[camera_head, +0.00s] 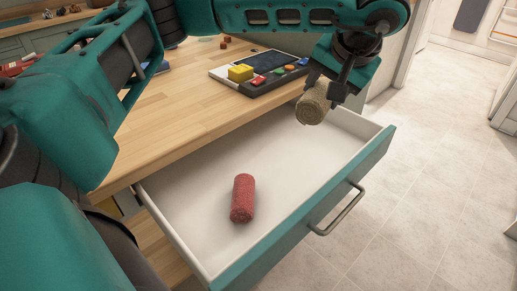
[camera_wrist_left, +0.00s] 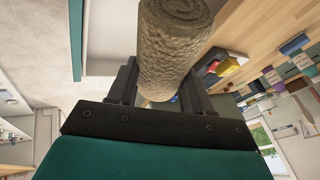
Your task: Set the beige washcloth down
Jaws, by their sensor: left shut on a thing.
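The beige washcloth (camera_head: 313,104) is rolled into a cylinder. My left gripper (camera_head: 330,88) is shut on it and holds it above the far right part of the open drawer. In the left wrist view the washcloth (camera_wrist_left: 174,45) sticks out from between the fingers of the left gripper (camera_wrist_left: 160,88), its spiral end toward the top. The drawer (camera_head: 205,200) has a white inside and a teal front with a metal handle. A rolled red washcloth (camera_head: 243,198) lies on the drawer's floor, left of its middle. My right gripper is not in view.
A wooden counter (camera_head: 170,110) runs above and behind the drawer. The drawer floor right of the red roll is bare. Tiled floor (camera_head: 430,170) lies at right.

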